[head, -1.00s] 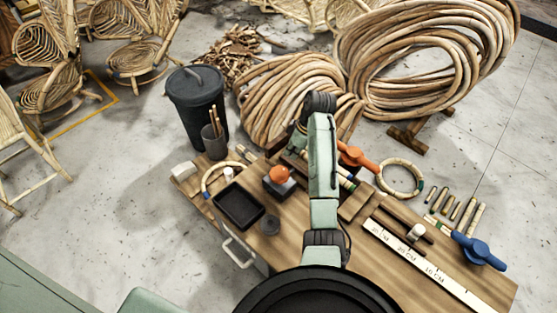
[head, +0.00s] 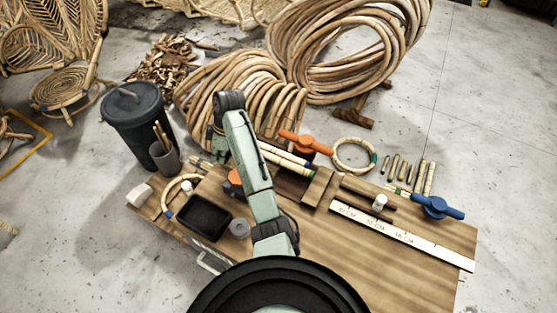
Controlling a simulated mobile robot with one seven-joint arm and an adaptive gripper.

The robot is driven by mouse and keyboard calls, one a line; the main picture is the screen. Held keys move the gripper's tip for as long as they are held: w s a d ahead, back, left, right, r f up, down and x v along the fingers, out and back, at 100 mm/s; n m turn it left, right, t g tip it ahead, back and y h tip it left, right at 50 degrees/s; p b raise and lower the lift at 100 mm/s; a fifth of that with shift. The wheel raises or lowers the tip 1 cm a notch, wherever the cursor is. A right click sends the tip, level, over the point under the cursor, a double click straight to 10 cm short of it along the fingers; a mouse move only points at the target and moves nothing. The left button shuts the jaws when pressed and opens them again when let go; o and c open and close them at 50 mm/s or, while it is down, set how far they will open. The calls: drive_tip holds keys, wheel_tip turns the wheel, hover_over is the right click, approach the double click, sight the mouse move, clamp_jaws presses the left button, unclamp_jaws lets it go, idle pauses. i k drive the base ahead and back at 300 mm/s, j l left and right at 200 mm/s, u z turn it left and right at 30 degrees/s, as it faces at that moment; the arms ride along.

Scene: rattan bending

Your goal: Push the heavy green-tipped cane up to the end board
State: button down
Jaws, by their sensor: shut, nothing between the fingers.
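Two pale canes (head: 288,155) lie side by side on the wooden bench (head: 390,282), just right of my arm.
An orange clamp (head: 305,142) sits behind the canes. A cane ring (head: 335,155), short cane pieces (head: 429,178), a blue clamp (head: 437,207) and a white ruler (head: 415,240) lie to the right. A black tray (head: 204,217) is left. The bench's front right is clear.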

sight(304, 172)
drive_tip(key=i+j+z, duration=0.1)
drive_tip(key=j+z, duration=0.6)
drive_tip(key=z, duration=0.2)
drive_tip(key=j+z, duration=0.4)
